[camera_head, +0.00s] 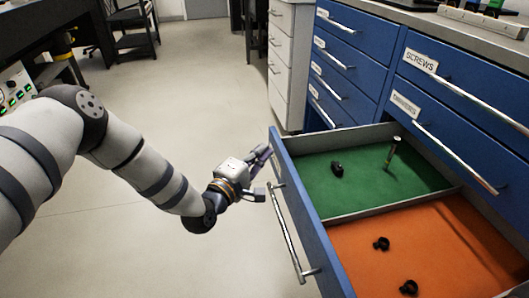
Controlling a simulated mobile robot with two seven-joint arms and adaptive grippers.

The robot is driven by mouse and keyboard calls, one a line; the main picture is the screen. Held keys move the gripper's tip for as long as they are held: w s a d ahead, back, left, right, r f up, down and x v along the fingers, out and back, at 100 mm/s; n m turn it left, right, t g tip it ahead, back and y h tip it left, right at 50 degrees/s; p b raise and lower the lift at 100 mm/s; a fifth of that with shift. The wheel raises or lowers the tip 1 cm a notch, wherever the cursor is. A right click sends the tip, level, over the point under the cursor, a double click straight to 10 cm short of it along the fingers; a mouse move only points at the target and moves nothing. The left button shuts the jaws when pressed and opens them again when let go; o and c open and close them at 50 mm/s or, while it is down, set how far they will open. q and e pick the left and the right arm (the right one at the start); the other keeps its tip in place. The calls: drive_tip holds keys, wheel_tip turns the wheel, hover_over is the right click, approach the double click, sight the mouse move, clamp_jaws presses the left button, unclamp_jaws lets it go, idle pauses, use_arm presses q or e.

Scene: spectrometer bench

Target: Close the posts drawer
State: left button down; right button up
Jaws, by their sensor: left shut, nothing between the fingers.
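Inside are a green-lined compartment at the back and an orange-lined one nearer me. My left gripper (268,172) is outside the drawer, close to the far end of its front. It is shut with nothing held. I cannot tell whether it touches the front. My right gripper is out of view.
The green compartment holds an upright metal post (393,155) and a small black part (337,169). Black parts (381,243) lie in the orange one. Closed blue drawers, one labelled SCREWS (421,61), stand above and behind. The floor (205,90) to the left is clear.

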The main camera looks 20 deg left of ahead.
use_arm(q)
drive_tip(key=shift+w+d, duration=0.25)
drive_tip(key=shift+d, duration=0.15)
drive_tip(key=shift+w+d, duration=0.1)
